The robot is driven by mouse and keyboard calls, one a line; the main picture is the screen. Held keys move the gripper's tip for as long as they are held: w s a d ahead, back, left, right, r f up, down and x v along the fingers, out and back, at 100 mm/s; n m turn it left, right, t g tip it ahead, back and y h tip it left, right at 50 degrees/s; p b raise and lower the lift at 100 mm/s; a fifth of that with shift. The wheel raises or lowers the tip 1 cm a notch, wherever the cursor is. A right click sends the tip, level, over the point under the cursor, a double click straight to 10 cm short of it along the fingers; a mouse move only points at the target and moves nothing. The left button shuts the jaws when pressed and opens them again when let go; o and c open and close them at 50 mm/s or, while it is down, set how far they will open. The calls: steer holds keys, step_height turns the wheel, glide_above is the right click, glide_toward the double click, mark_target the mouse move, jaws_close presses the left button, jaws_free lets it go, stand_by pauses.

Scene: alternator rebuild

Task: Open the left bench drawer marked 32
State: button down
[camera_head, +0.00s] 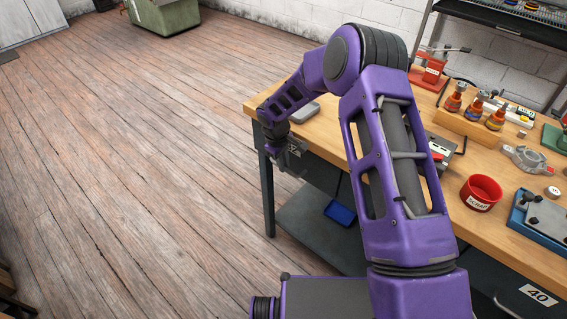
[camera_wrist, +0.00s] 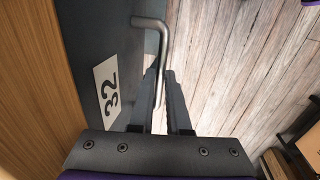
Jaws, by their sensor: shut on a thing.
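The left bench drawer has a dark grey front (camera_wrist: 83,25) with a white label marked 32 (camera_wrist: 108,91), seen in the wrist view. Its bent metal handle (camera_wrist: 154,24) stands out from the front. My gripper (camera_wrist: 161,78) is shut on the handle, with one finger on each side of it. In the head view my gripper (camera_head: 291,158) is at the left end of the bench, just below the top, and hides most of the handle and label. I cannot tell whether the drawer stands out from the bench at all.
The wooden bench top (camera_head: 487,232) carries a red cup (camera_head: 481,193), a rack of several tools and other parts. A second drawer is marked 40 (camera_head: 538,295). A blue tray (camera_head: 341,213) lies on the lower shelf. The plank floor (camera_head: 150,180) left of the bench is clear.

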steer(key=s+a+b, duration=0.7)
steer(key=s+a, duration=0.7)
steer(key=s, duration=0.4)
steer(key=shift+s+a, duration=0.3)
steer(key=shift+s, duration=0.1)
steer(key=c, duration=0.9)
jaws_free()
steer(key=r+p, duration=0.1)
steer(key=r, duration=0.4)
steer(key=s+a+r+p, duration=0.1)
steer(key=r, duration=0.5)
steer(key=s+a+r+p, duration=0.1)
steer(key=r, duration=0.5)
steer(key=shift+s+r, duration=0.1)
steer(key=shift+s, duration=0.15)
steer(key=shift+s, duration=0.1)
